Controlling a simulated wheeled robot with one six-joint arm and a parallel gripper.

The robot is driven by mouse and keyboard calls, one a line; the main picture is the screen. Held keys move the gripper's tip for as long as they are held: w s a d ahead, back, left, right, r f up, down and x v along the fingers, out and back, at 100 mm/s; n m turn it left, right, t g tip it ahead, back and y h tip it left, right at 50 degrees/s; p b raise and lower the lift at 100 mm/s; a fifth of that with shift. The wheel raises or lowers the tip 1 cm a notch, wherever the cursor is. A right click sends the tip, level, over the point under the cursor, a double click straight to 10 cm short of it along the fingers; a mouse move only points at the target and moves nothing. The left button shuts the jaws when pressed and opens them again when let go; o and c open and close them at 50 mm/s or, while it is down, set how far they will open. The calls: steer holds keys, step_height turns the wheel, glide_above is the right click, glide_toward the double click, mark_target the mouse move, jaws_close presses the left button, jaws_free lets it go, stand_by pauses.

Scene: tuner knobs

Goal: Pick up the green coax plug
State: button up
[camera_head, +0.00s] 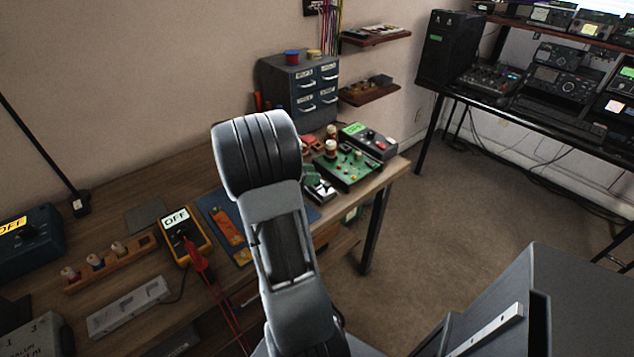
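I cannot make out a green coax plug for certain. My grey arm rises through the middle of the view and hides part of the bench. My gripper does not show.
The wooden workbench (140,200) carries a yellow meter (186,243) reading OFF with red leads, a blue box (35,240), a grey metal bracket (128,306) and a drawer cabinet (290,75). A black radio desk (500,103) stands at right. Carpet (450,210) between them is clear.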

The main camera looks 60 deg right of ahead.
mark_target(322, 182)
steer(key=shift+x, duration=2.3)
steer(key=shift+w, duration=0.15)
jaws_close()
